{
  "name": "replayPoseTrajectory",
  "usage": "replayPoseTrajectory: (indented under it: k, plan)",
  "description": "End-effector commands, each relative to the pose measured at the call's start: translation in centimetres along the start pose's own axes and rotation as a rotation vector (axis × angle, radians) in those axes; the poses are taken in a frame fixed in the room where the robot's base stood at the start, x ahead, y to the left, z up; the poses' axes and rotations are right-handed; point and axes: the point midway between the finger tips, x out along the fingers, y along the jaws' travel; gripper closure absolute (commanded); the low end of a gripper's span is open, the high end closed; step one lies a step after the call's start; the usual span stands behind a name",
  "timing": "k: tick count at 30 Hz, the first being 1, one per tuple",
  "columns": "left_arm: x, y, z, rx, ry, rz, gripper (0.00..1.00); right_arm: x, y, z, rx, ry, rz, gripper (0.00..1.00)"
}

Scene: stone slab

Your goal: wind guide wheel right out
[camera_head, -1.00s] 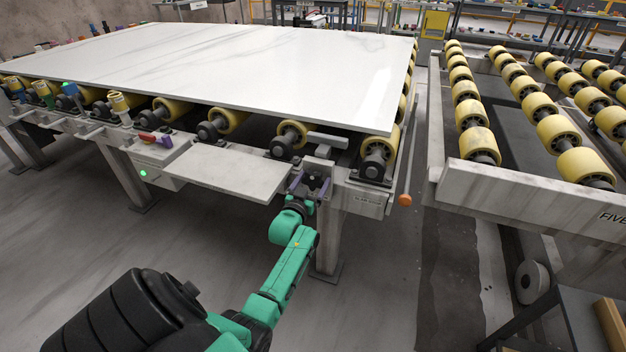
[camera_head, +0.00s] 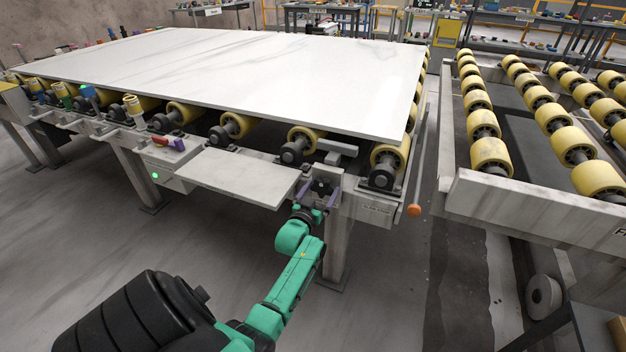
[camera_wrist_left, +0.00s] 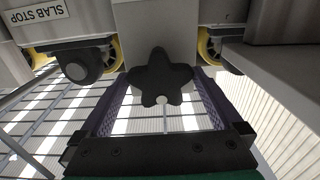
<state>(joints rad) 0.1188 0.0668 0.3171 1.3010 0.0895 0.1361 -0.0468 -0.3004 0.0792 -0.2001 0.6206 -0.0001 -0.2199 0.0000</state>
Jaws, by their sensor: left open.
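The guide wheel is a black star-shaped knob (camera_head: 321,187) on the front of the conveyor frame, below a grey block near the right corner. In the left wrist view the knob (camera_wrist_left: 160,78) faces me, with a thin pale rod below its centre. My left gripper (camera_head: 319,194) is open at the knob. My right gripper is not in view.
A white stone slab (camera_head: 250,75) lies above yellow rollers. A pale shelf (camera_head: 235,175) juts out just left of my gripper. An orange-ended lever (camera_head: 414,210) hangs to the right. A second roller conveyor (camera_head: 535,205) stands farther right. The floor in front is clear.

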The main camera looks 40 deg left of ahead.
Motion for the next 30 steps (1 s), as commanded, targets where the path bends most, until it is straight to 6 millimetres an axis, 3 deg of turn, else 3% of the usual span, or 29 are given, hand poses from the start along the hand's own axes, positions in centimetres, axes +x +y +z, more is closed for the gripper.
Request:
replayPoseTrajectory:
  k: [16,21,30]
  plan:
    - [-12.5,0.0,0.1,-0.002,-0.005,-0.001,0.00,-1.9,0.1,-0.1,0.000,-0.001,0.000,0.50]
    - [-13.7,0.0,0.0,-0.002,-0.003,-0.001,0.00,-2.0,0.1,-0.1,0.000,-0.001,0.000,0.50]
    - [-13.7,0.0,0.1,-0.002,-0.003,-0.001,0.00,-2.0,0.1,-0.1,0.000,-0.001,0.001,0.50]
